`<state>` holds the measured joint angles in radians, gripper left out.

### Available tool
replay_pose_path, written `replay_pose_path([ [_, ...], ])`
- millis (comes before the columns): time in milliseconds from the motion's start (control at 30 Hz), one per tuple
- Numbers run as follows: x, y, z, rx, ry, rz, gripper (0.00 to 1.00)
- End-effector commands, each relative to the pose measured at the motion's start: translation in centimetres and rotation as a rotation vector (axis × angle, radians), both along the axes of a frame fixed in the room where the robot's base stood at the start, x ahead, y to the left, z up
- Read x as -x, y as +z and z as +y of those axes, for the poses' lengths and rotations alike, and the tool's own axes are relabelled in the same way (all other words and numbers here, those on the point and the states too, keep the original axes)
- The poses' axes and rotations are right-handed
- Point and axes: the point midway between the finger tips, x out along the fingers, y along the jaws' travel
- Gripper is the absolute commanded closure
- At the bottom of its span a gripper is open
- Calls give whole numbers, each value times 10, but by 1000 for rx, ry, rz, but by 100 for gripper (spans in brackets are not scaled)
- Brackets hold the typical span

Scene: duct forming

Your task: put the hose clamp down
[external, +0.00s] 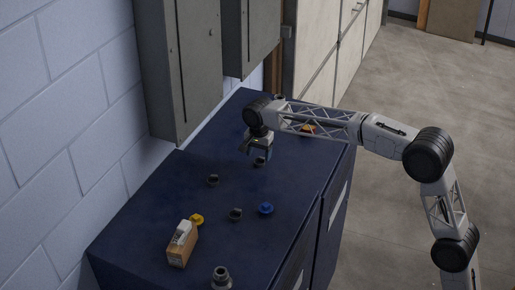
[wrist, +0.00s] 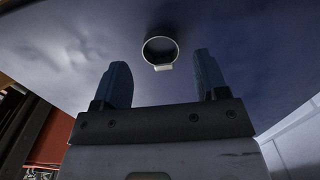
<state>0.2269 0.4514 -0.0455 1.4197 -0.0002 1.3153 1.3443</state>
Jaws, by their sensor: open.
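A dark ring with a small pale block on its rim, apparently the hose clamp (wrist: 163,67), shows in the wrist view beyond my fingertips, between their lines. It sits on the dark blue surface, and a gap shows between it and both fingers. My gripper (wrist: 160,75) is open, with nothing between its fingers. In the external view my gripper (external: 259,151) is low over the far part of the blue cabinet top (external: 165,185). A dark ring (external: 259,162) lies just below it, partly hidden by the fingers.
Two other dark ring-like pieces (external: 213,180) (external: 236,214) lie nearer. A blue piece (external: 266,209), a yellow piece (external: 197,219), a cardboard box (external: 182,246) and a grey fitting (external: 221,277) stand towards the front. An orange piece (external: 307,129) lies behind my arm. Grey wall cabinets (external: 180,60) hang at left.

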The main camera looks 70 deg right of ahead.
Motion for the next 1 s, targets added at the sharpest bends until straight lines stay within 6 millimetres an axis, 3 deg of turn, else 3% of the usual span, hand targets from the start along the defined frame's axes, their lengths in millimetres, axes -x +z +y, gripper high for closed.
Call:
replay_pose_path([
  [300, 0, 52, 0, 0, 0, -1, 33],
  [500, 0, 76, 0, 0, 0, 0, 33],
  [700, 0, 87, 0, 0, 0, 1, 33],
  [1000, 0, 88, 0, 0, 0, 1, 33],
])
